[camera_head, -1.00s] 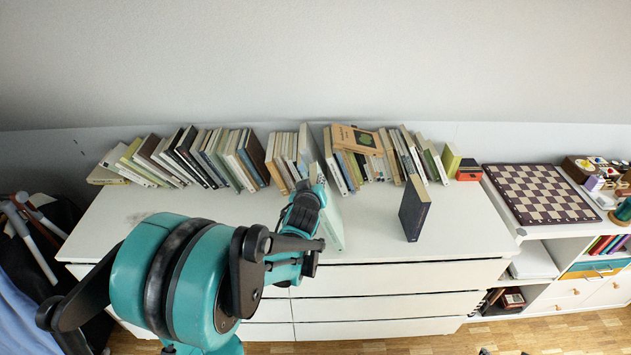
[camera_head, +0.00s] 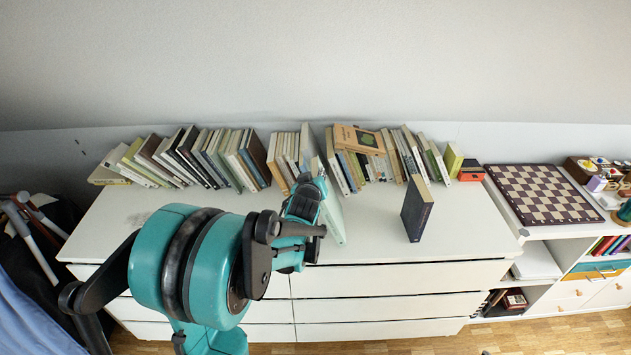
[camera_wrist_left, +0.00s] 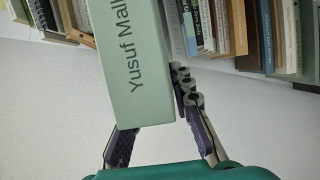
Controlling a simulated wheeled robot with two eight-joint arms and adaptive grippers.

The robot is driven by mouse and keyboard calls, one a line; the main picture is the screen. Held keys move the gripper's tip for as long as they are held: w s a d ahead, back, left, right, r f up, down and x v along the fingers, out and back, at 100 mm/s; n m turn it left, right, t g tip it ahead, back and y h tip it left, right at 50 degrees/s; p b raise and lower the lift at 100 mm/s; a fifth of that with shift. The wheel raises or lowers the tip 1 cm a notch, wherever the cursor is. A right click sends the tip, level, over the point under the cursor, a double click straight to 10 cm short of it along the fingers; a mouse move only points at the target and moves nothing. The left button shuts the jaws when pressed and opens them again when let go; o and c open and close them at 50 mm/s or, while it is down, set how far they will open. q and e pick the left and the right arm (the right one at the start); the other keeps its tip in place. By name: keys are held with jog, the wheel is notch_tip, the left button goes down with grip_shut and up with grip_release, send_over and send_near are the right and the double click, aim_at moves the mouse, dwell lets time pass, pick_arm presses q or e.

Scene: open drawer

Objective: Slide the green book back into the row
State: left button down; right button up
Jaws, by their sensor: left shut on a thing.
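The pale green book (camera_head: 333,218) is in my left gripper (camera_head: 316,188) above the front middle of the white dresser top, in front of the row of books (camera_head: 290,155). In the left wrist view the green book (camera_wrist_left: 135,62) shows its lettered spine, with the fingers of the left gripper (camera_wrist_left: 158,128) on either side of it. The gripper is shut on it. In the head view my gripper and arm hide part of the book. I cannot tell whether its lower edge touches the dresser top. My right gripper is not in view.
A dark book (camera_head: 416,210) stands alone on the dresser (camera_head: 470,235), right of the green book. A tan book (camera_head: 358,138) lies across the tops of books in the row. A chessboard (camera_head: 543,193) lies on the unit at right. The dresser's front right is clear.

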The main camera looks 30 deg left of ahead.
aim_at(314, 160)
pick_arm(q)
jog(key=shift+w+a, duration=0.35)
jog(key=shift+w, duration=0.3)
jog(key=shift+w+a+b, duration=0.1)
jog(key=shift+w+a, duration=0.4)
jog(key=shift+w, duration=0.35)
jog(key=shift+w+a+b, duration=0.1)
jog(key=shift+w+a, duration=0.45)
jog(key=shift+w, duration=0.25)
jog(key=shift+w+a+b, duration=0.1)
jog(key=shift+w+a, duration=0.4)
jog(key=shift+w, duration=0.35)
jog(key=shift+r, duration=0.1)
jog(key=shift+w+a, duration=0.5)
jog(key=shift+w, duration=0.35)
jog(key=shift+w+a, duration=0.45)
jog(key=shift+w, duration=0.25)
jog(key=shift+w+a, duration=0.4)
jog(key=shift+w, duration=0.4)
jog(key=shift+w+a, duration=0.5)
jog(key=shift+w, duration=0.3)
jog(key=shift+w+a, duration=0.5)
jog(key=shift+w, duration=0.25)
